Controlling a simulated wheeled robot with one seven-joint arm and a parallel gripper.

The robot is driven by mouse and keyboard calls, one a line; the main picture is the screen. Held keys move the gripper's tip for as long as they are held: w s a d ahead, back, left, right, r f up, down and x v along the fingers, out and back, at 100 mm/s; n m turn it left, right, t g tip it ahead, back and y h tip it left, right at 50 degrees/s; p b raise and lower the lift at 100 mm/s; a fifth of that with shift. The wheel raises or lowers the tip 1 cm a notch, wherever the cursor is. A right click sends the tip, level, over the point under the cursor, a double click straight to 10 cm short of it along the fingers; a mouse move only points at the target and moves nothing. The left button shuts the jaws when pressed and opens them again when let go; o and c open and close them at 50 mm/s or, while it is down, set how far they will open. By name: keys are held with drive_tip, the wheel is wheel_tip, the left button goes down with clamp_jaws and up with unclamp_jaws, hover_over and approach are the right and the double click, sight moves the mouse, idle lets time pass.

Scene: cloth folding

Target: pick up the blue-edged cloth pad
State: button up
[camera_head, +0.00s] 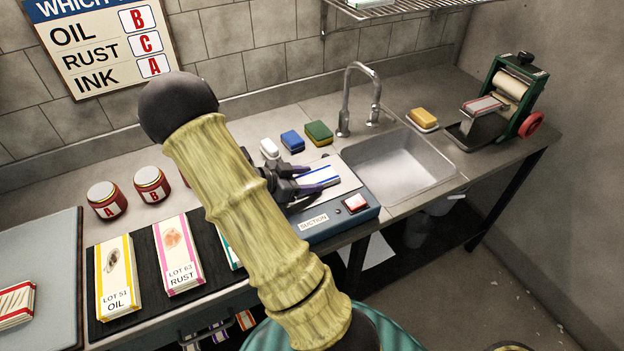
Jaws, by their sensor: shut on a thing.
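The blue-edged cloth pad (321,175) is a white folded pad with blue edge stripes. It is at the suction box (340,215), over its pale top plate. My gripper (303,180) comes in from the left, its dark fingers shut on the pad's left end. My arm hides the left part of the suction box. Whether the pad touches the plate or is slightly above it, I cannot tell.
A sink (400,165) with a faucet (358,95) lies to the right. Blue (292,141) and green (319,133) sponges stand behind. Stained pads marked OIL (118,278) and RUST (178,255) lie on a black mat at left. Jars (152,184) stand behind them.

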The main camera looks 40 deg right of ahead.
sight(307, 180)
wheel_tip(307, 180, up, 10)
drive_tip(key=shift+p, duration=0.3)
idle(0.8)
